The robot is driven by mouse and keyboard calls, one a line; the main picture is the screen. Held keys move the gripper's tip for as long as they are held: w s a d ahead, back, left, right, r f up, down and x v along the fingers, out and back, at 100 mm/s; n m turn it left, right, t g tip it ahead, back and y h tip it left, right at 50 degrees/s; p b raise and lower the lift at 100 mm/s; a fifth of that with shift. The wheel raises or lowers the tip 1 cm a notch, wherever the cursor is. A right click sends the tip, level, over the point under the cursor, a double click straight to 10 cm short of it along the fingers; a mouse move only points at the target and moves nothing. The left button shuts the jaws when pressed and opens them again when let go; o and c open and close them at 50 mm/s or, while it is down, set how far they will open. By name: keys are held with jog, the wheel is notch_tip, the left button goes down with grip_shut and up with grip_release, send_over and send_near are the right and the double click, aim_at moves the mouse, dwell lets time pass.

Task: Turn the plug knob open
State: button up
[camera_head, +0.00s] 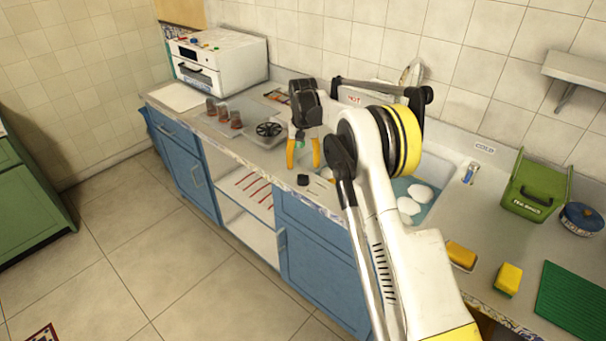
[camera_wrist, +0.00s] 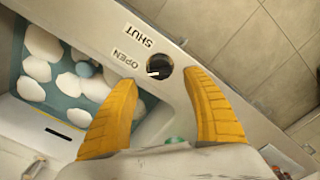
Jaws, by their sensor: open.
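The plug knob (camera_wrist: 158,68) is a round black knob with a short white mark on its left side, on the counter's front strip. It also shows in the head view (camera_head: 303,180). Labels reading OPEN (camera_wrist: 126,59) and SHUT (camera_wrist: 135,37) lie beside it. My gripper (camera_wrist: 160,80) has its two yellow fingers apart, with the knob between and just beyond the tips. In the head view my gripper (camera_head: 303,163) points down above the knob. I cannot tell whether a finger touches it. The sink (camera_wrist: 62,75) holds teal water and several white dishes.
A white oven (camera_head: 218,60) is at the far left. Yellow sponges (camera_head: 508,279), a green box (camera_head: 535,190) and a blue pot (camera_head: 582,218) are right. The floor in front is clear.

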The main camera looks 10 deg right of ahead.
notch_tip(320, 180, up, 6)
jog(key=shift+r, duration=0.15)
jog(key=shift+r, duration=0.1)
jog(key=s+r+t, duration=0.3)
jog(key=s+r, duration=1.3)
jog(key=s, duration=0.3)
jog(key=s+f+t, duration=0.2)
jog(key=s+f, duration=0.1)
jog(key=s, duration=0.8)
jog(key=s+f+n+t, duration=0.1)
jog(key=s+f+t, duration=0.1)
jog(key=s, duration=1)
jog(key=shift+f+n, duration=0.3)
jog(key=shift+f, duration=0.45)
